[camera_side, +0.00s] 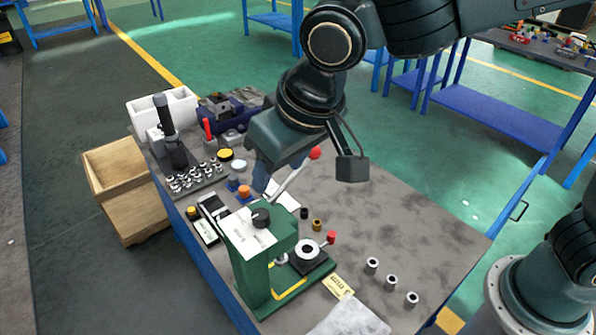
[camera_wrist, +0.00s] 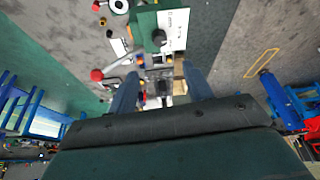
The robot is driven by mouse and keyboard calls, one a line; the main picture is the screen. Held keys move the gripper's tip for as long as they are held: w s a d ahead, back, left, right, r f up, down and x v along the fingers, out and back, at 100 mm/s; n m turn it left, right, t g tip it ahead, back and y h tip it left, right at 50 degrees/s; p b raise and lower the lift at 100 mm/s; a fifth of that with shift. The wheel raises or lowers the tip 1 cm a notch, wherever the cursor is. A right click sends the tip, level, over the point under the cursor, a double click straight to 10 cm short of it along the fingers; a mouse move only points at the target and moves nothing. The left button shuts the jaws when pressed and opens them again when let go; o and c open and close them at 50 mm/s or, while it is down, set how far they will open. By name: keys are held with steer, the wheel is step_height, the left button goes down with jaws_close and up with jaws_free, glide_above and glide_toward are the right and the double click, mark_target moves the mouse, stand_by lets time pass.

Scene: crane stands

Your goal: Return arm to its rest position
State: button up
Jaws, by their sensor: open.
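My gripper (camera_side: 264,178) hangs above the workbench, pointing down, just behind the green press (camera_side: 262,262) in the side view. In the wrist view my gripper (camera_wrist: 160,86) shows two blue fingers spread apart with nothing held between them. The press also shows at the top of the wrist view (camera_wrist: 146,28). Its lever with a red knob (camera_side: 315,153) rises close beside my gripper; whether they touch I cannot tell. My wrist and forearm reach in from the upper right of the side view.
The grey bench top (camera_side: 410,225) is open on the right, with several small metal sleeves (camera_side: 391,283) near its front. A white bin (camera_side: 178,107), a blue vise (camera_side: 222,112) and a black column tool (camera_side: 165,120) stand at the back left. A wooden crate (camera_side: 115,165) is beside the bench.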

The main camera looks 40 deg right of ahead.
steer(key=s+d+r, duration=0.1)
steer(key=d+r, duration=0.2)
steer(key=d, duration=0.8)
steer(key=s+d+m+t, duration=0.1)
steer(key=s+d, duration=1.4)
steer(key=d, duration=0.1)
steer(key=shift+s+f+h, duration=0.2)
steer(key=shift+f+h, duration=0.1)
steer(key=shift+f, duration=0.15)
